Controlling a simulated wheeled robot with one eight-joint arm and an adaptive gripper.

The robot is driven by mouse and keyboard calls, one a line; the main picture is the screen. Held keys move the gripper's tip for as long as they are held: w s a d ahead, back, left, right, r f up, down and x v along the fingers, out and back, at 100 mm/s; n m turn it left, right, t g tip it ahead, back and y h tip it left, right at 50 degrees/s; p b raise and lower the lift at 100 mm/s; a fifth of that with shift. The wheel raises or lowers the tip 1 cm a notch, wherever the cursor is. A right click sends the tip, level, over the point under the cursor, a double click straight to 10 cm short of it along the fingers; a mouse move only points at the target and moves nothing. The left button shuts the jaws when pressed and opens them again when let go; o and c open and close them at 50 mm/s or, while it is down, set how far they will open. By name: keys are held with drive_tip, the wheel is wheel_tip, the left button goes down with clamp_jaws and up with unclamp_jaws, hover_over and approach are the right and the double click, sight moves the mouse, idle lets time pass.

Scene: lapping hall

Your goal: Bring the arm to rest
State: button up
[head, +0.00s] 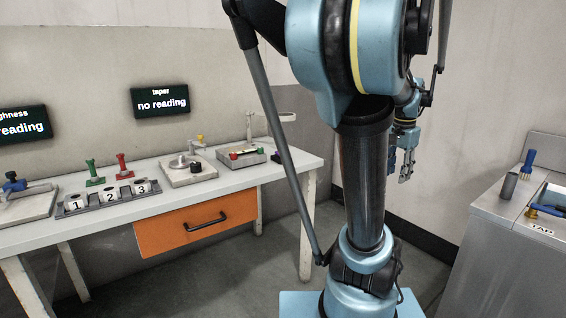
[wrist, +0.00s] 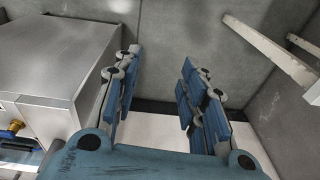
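My gripper (head: 404,163) hangs at the end of my blue arm, right of the arm's column in the head view. In the wrist view my gripper (wrist: 160,95) shows its blue-padded fingers spread wide apart, with only floor and wall between them. It is open, empty and touches nothing. Part of the arm behind the column is hidden in the head view.
A white bench (head: 240,186) with an orange drawer (head: 194,222), numbered blocks (head: 109,194) and gauges stands at left. A grey metal cabinet (head: 480,240) is at right; its side (wrist: 70,75) is left of my gripper in the wrist view. Open floor lies between.

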drive_tip(key=s+a+f+n, duration=0.5)
drive_tip(key=a+f+n, duration=0.1)
drive_tip(key=a+f, duration=0.1)
drive_tip(key=s+a+f+n+t, duration=0.1)
drive_tip(key=s+a+f+n, duration=0.4)
drive_tip(key=a+f, duration=0.3)
drive_tip(key=s+a, duration=0.1)
drive_tip(key=a, duration=0.1)
drive_tip(key=shift+a+f+n+y, duration=0.15)
drive_tip(key=shift+a+n+y, duration=0.15)
drive_tip(key=shift+n+y, duration=0.1)
drive_tip(key=shift+c, duration=0.6)
drive_tip(key=shift+d, duration=0.1)
